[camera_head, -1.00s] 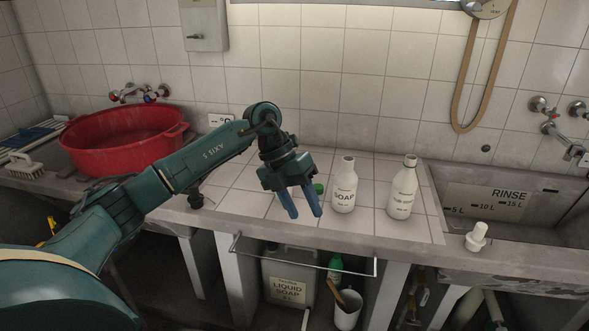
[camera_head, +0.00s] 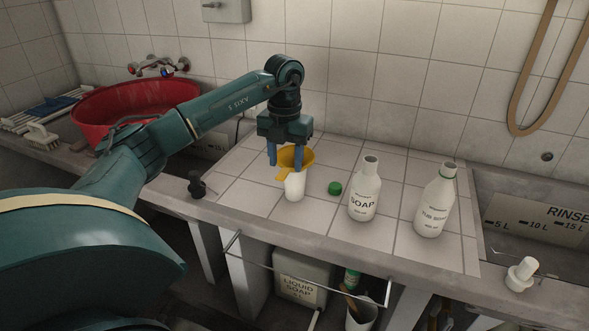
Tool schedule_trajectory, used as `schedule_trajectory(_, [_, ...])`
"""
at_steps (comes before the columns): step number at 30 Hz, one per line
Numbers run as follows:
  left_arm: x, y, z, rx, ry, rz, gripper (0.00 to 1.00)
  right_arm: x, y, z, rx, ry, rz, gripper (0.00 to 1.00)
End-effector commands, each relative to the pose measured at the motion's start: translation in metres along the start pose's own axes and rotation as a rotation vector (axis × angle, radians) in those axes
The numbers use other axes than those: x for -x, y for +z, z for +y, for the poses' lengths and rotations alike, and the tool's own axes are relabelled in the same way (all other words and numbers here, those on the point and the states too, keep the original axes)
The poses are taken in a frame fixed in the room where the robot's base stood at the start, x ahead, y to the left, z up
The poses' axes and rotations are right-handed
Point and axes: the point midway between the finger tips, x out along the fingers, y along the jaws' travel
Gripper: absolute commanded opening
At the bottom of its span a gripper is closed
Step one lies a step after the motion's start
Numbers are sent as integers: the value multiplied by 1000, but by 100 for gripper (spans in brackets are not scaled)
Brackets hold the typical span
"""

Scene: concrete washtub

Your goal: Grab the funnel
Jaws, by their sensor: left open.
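My left gripper (camera_head: 285,157) is open and points down at the funnel. Its two blue fingers show on the left and right of the funnel's rim. I cannot tell whether they touch it. The gripper body hides part of the view above the funnel. My right gripper is not in view.
A green cap (camera_head: 335,188), a soap bottle (camera_head: 364,190) and another white bottle (camera_head: 435,202) stand to the right on the counter. A dark stopper-like piece (camera_head: 197,186) is near the front edge. A red basin (camera_head: 130,108) is at the left.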

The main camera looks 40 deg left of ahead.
Motion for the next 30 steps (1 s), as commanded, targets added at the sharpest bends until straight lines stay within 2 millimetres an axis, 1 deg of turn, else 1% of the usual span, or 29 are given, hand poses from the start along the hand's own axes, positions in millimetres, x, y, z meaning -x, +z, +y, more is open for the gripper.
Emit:
schedule_trajectory(5, [-15,-2,1,0,2,3,45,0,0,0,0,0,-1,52])
schedule_trajectory(9, [-37,-4,2,-1,3,3,45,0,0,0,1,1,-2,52])
schedule_trajectory(12, [-49,-4,1,0,1,2,45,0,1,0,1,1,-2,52])
schedule_trajectory(15, [-55,-3,1,0,0,0,45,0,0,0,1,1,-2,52])
schedule_trajectory(21, [-55,-3,1,0,0,0,45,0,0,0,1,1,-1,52])
schedule_trajectory(23, [-55,-3,1,0,-1,0,42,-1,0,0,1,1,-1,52])
schedule_trajectory(30, [-55,-3,1,0,-1,0,23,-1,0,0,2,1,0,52])
